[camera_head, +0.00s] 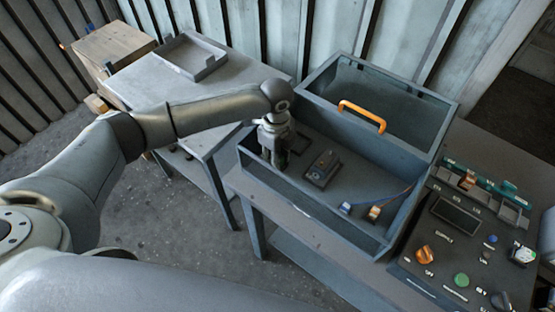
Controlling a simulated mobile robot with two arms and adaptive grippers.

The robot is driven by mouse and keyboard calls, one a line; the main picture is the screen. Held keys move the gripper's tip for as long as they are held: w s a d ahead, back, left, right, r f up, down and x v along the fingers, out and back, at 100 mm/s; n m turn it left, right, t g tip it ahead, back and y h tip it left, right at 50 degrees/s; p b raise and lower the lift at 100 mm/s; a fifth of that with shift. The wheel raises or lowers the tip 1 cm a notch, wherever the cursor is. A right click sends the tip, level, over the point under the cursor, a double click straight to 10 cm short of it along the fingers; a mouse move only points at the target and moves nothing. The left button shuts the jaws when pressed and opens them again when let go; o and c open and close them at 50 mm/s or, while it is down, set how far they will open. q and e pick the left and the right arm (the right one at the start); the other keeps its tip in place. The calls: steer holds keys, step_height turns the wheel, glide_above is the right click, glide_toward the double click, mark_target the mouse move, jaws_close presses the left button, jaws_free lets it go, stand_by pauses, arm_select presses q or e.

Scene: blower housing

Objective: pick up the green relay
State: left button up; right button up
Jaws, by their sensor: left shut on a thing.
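My left gripper (279,160) reaches down into the left end of the open grey box (325,223). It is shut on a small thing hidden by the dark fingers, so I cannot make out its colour. I see no loose green relay on the box floor. A small blue block (345,208) and a small orange block (374,212) stand near the front right of the box floor. Teal blocks (509,187) sit in a rail on the control panel, with an orange one (467,180) beside them. My right gripper is not in view.
A dark device (323,168) lies in the box, right of the gripper. An orange handle (362,115) stands on the rear compartment. The control panel (428,236) with knobs is at right. A side table (135,84) with a grey tray (190,54) and wooden crate (112,44) are at left.

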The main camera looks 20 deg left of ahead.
arm_select(q)
step_height(320, 180, up, 10)
steer(key=shift+f+b, duration=0.1)
steer(key=shift+b, duration=1.1)
step_height(320, 180, up, 8)
steer(key=p, duration=0.6)
steer(key=s+a+f+n+b, duration=0.2)
steer(key=s+n, duration=0.5)
steer(key=n, duration=0.4)
steer(key=s+a+f+n+b, duration=0.1)
steer(key=s+f+n+b, duration=0.3)
steer(key=n, duration=0.7)
steer(key=s+b, duration=0.2)
steer(key=s, duration=0.1)
steer(key=shift+a+f, duration=0.15)
steer(key=shift+a, duration=0.2)
